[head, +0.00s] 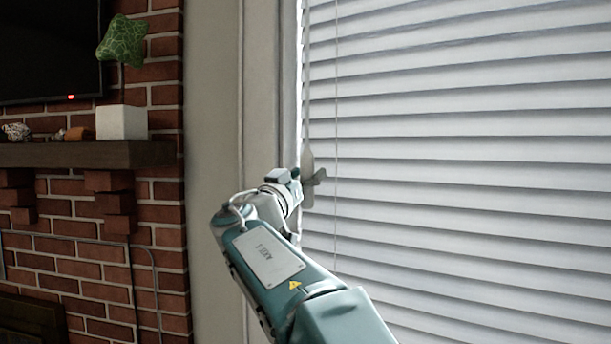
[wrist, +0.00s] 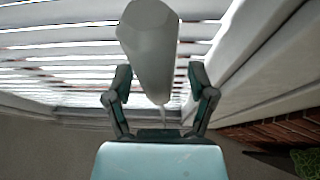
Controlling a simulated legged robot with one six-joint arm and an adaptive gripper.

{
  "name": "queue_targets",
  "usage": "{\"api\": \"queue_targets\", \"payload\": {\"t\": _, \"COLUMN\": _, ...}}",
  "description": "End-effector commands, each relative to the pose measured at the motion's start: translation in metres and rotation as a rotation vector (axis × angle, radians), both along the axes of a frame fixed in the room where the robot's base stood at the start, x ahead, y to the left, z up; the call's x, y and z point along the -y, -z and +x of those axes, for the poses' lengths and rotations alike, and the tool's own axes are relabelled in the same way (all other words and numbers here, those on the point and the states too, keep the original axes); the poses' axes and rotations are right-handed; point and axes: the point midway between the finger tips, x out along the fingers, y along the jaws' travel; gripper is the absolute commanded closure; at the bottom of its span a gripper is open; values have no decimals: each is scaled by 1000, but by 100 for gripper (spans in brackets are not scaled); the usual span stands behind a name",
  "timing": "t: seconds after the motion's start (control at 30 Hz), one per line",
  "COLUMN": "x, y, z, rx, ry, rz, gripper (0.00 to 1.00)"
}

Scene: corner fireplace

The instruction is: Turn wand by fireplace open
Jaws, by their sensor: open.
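The wand (head: 308,154) is a pale, tapered handle at the left edge of the white blinds (head: 460,160). In the wrist view the wand (wrist: 150,45) looms large, with its narrow end toward my gripper (wrist: 161,80). My gripper's two fingers are spread, one on each side of the wand's lower part. Gaps show beside the wand, and I cannot tell whether either finger touches it. In the head view my gripper (head: 312,182) is at the wand's lower end, partly hidden by my wrist. The slats look closed in the head view; bright gaps show between them in the wrist view.
A window frame (head: 262,90) runs close along the left of the wand. Further left are a brick fireplace wall (head: 160,215) and a dark wooden mantel (head: 85,154) bearing a white planter (head: 121,122). A thin cord (head: 336,110) hangs before the slats.

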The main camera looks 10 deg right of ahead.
Motion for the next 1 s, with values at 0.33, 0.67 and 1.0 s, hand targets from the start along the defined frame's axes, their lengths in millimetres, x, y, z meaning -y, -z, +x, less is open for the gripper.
{"api": "queue_targets", "payload": {"t": 0.33, "x": -2, "y": 1, "z": 0, "rx": -1, "ry": -1, "rz": -1, "gripper": 100}}
{"api": "queue_targets", "payload": {"t": 0.67, "x": -2, "y": 0, "z": 1, "rx": -1, "ry": 9, "rz": -3, "gripper": 100}}
{"api": "queue_targets", "payload": {"t": 1.0, "x": -3, "y": 1, "z": 2, "rx": -1, "ry": 171, "rz": -3, "gripper": 100}}
